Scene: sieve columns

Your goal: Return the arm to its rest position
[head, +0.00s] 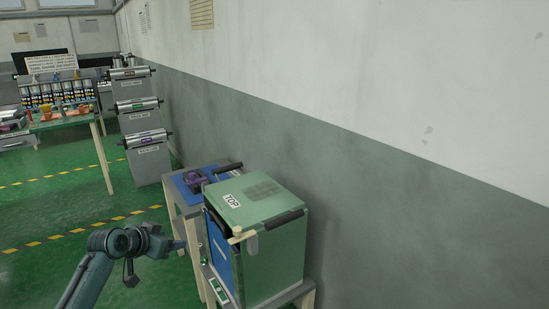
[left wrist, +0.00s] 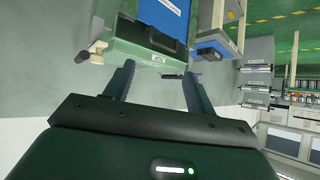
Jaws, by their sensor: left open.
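My left arm comes in at the lower left of the head view, with its left gripper (head: 180,244) in front of a green cabinet (head: 262,250). The cabinet has a "TOP" label on its lid and a blue front side. In the left wrist view the two fingers of the left gripper (left wrist: 158,80) stand apart with nothing held between them. The green cabinet (left wrist: 125,55) shows upside down beyond the fingers; I cannot tell the exact gap. My right gripper is in neither view.
A wooden table (head: 172,195) with a blue top holds a purple item (head: 195,181) behind the cabinet. A grey stand (head: 150,165) carries several metal cylinders. A table with bottles (head: 60,95) stands at the far left. A wall runs along the right. Green floor (head: 60,205) is open left.

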